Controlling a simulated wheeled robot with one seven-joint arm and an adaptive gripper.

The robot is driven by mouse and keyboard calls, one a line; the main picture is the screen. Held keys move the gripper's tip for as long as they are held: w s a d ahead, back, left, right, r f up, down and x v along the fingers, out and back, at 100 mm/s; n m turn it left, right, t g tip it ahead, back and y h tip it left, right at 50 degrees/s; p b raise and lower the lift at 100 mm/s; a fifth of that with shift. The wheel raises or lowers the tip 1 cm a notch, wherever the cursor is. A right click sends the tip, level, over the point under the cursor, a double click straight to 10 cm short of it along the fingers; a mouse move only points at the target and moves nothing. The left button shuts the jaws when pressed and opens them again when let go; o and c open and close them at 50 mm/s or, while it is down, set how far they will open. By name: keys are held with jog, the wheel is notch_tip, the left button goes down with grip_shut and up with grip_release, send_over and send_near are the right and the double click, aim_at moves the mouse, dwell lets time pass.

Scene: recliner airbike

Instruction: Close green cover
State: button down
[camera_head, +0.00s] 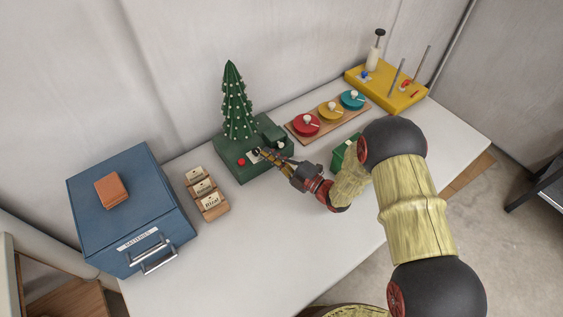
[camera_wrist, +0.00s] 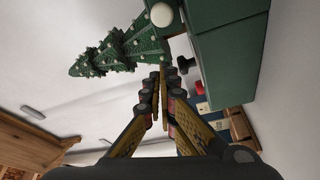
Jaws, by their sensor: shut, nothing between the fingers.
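A green base (camera_head: 235,168) carries a small decorated Christmas tree (camera_head: 235,105) at its back. A raised green block, which looks like the cover (camera_head: 273,132), is at the base's right side; I cannot tell how far open it is. A red button (camera_head: 242,161) is on the base's front left. My gripper (camera_head: 264,153) is shut and empty, low over the front of the base. In the wrist view my gripper (camera_wrist: 163,74) points between the tree (camera_wrist: 120,48) and the large green base (camera_wrist: 235,45). A white knob (camera_wrist: 162,14) shows beside the base.
A blue drawer cabinet (camera_head: 120,205) with a brown block (camera_head: 112,190) on top stands at left. A board with red, yellow and teal lids (camera_head: 330,111) and a yellow rack (camera_head: 405,95) are behind. A green box (camera_head: 340,155) is partly hidden by my arm.

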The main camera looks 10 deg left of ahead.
aim_at(276, 139)
jog(key=shift+w+d+f+b, duration=0.3)
jog(key=shift+w+d+f, duration=0.05)
jog(key=shift+w+d, duration=0.35)
jog(key=shift+w+d+f+b, duration=0.25)
jog(key=shift+w+d+f, duration=0.05)
jog(key=shift+w+d, duration=0.35)
jog(key=shift+w+d+f+n+b, duration=0.2)
jog(key=shift+w+f+n+b, duration=0.1)
jog(key=shift+f+n+b, duration=0.35)
jog(key=shift+r, duration=0.15)
